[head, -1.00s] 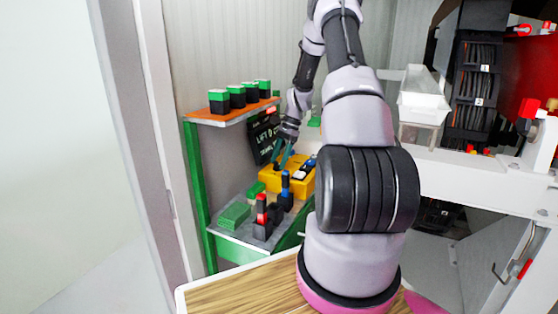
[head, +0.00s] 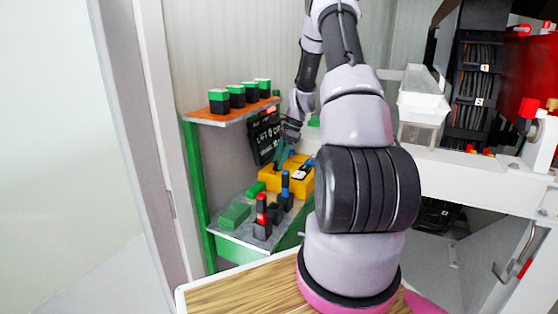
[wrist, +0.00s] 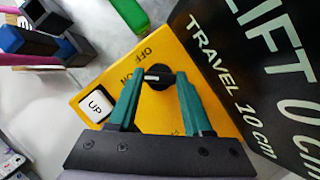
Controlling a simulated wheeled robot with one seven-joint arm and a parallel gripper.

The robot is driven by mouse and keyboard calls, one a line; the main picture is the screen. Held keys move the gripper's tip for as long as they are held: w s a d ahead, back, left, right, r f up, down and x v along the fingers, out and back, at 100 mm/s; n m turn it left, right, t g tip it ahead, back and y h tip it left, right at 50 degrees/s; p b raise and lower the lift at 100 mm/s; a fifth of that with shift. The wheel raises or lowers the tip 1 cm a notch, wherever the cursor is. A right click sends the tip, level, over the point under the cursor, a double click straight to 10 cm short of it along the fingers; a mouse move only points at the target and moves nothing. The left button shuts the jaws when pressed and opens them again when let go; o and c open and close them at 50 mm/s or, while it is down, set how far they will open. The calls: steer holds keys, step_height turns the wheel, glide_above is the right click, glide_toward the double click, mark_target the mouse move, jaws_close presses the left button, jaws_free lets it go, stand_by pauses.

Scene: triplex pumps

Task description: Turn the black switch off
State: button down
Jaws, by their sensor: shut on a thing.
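The black round switch (wrist: 157,77) with a white mark sits on the yellow control box (wrist: 182,48). The words OFF and ON are printed beside it, ON nearest the left finger. The white mark lies roughly crosswise between the fingers, its left end toward ON. My gripper (wrist: 158,80) has its two teal fingers on either side of the switch, shut on it. In the head view my gripper (head: 281,157) is over the yellow box (head: 268,178), and the switch is hard to make out there.
A white UP button (wrist: 97,104) is on the same box. A black LIFT sign (wrist: 262,80) stands close on the right. A green block (wrist: 131,14) and blue-topped (head: 285,182) and red-topped (head: 262,208) levers are nearby. An orange shelf (head: 232,116) with several green-topped blocks is above left.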

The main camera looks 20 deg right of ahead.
steer(key=m+t, duration=0.1)
steer(key=m, duration=0.4)
steer(key=shift+s+t+h, duration=0.2)
steer(key=shift+t+h, duration=0.2)
steer(key=shift+a+m+t+h, duration=0.1)
steer(key=shift+m+t+h, duration=0.2)
steer(key=shift+m, duration=0.85)
steer(key=shift+m+t+h, duration=0.2)
steer(key=shift+m+t, duration=0.2)
steer(key=shift+m, duration=0.75)
steer(key=c, duration=0.6)
jaws_free()
steer(key=shift+r, duration=0.15)
